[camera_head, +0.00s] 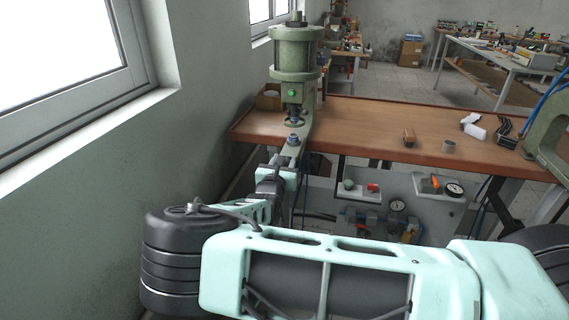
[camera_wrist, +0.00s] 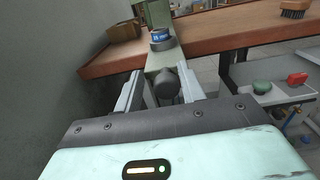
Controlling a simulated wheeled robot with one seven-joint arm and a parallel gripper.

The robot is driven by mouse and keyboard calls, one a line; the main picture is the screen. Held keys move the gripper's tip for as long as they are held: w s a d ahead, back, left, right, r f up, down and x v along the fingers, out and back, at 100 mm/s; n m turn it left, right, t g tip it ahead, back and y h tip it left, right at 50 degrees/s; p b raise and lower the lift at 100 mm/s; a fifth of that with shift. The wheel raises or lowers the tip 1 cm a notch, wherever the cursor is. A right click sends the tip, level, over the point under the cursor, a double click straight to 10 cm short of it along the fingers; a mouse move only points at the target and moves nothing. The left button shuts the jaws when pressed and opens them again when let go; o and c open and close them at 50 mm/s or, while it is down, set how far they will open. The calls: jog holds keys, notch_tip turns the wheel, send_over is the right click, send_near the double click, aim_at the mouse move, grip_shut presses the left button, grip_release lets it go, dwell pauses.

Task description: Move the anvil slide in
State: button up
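The green pneumatic press (camera_head: 296,60) stands at the left end of the wooden bench. Its pale green anvil slide (camera_wrist: 163,62) juts out over the bench's front edge, carrying a round dark piece with a blue top (camera_wrist: 161,38); this piece also shows in the head view (camera_head: 293,139). A dark rounded knob (camera_wrist: 167,84) is at the slide's near end. My gripper (camera_wrist: 160,84) is open, with one finger on each side of the knob and visible gaps between. In the head view my gripper (camera_head: 283,164) is at the slide's front end; contact cannot be told.
A control panel (camera_head: 390,190) with gauges hangs below. A wall and window (camera_head: 60,60) are close at left. A cardboard box (camera_wrist: 123,30) sits behind the slide.

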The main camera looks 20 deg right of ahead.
jog(key=shift+s+d, duration=0.15)
jog(key=shift+d, duration=0.35)
jog(key=shift+s+a, duration=0.1)
jog(key=shift+s, duration=0.1)
jog(key=b+v, duration=0.3)
jog(key=v, duration=1.4)
jog(key=shift+w+a, duration=0.15)
jog(key=shift+a, duration=0.35)
jog(key=s+d+f+m+g+y, duration=0.1)
jog(key=s+d+f+m+g, duration=0.15)
jog(key=s+m+g, duration=0.4)
jog(key=s+d+f+m+g, duration=0.1)
jog(key=s+d+m+g, duration=0.2)
jog(key=s+m+g, duration=0.4)
jog(key=s+a+r+m+y, duration=0.4)
jog(key=s+r+y, duration=0.1)
jog(key=s+r, duration=0.2)
jog(key=s+a+r+m+g+y, duration=0.1)
jog(key=s+a+r+m+y, duration=0.2)
jog(key=s+r, duration=0.4)
jog(key=shift+s+a+r+m+y, duration=0.15)
jog(key=shift+s+a+m+y, duration=0.2)
jog(key=shift+s+a+y, duration=0.6)
